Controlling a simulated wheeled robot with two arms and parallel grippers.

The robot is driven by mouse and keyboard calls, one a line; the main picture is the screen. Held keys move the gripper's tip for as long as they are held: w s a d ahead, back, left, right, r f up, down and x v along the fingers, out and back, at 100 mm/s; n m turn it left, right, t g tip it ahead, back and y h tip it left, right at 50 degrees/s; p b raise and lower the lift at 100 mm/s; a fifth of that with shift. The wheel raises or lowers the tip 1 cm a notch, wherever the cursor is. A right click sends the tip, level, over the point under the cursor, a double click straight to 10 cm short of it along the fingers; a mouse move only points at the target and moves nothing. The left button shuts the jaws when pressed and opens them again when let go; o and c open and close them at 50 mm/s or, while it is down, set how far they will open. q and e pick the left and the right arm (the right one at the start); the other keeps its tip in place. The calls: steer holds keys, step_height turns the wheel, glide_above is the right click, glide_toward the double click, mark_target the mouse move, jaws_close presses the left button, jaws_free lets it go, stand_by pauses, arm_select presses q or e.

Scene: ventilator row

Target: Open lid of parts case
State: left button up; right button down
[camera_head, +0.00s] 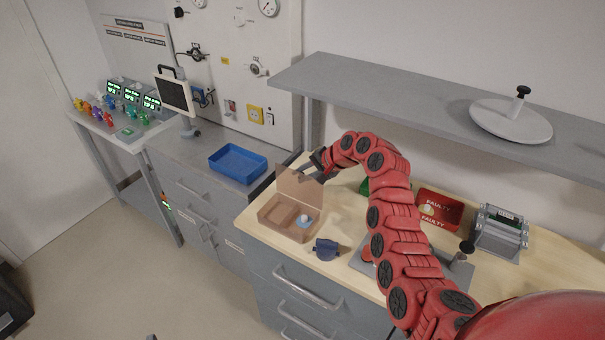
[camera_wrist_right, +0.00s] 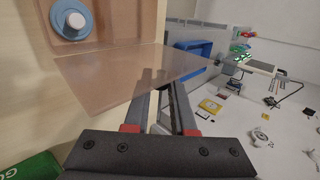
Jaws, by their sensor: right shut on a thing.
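The parts case (camera_head: 272,222) is a translucent brown box on the wooden worktop, and it shows at the top left of the right wrist view (camera_wrist_right: 103,30). Its lid (camera_head: 297,187) stands raised, roughly upright at the back of the case; the lid spans the middle of the right wrist view (camera_wrist_right: 100,75). My right gripper (camera_head: 311,172) reaches in from behind the lid and is shut on the lid near its upper edge (camera_wrist_right: 162,88). Inside the open case lies a round white part on a blue base (camera_head: 303,221). My left gripper is out of view.
A dark blue part (camera_head: 326,249) lies in front of the case. A red "FAULTY" bin (camera_head: 440,205) and a grey device (camera_head: 500,232) stand to the right. A grey shelf (camera_head: 400,108) overhangs the worktop. A blue tray (camera_head: 237,162) sits on the lower counter at left.

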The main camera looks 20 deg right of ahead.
steer(key=shift+f, duration=0.15)
steer(key=c, duration=0.8)
jaws_free()
steer(key=shift+o, duration=0.2)
steer(key=shift+s+d+r, duration=0.2)
steer(key=shift+s+r, duration=0.1)
steer(key=s+d+r+p, duration=0.3)
steer(key=s+d+p, duration=0.1)
steer(key=s+d, duration=0.5)
steer(key=shift+s+d, duration=0.35)
steer(key=shift+s, duration=0.75)
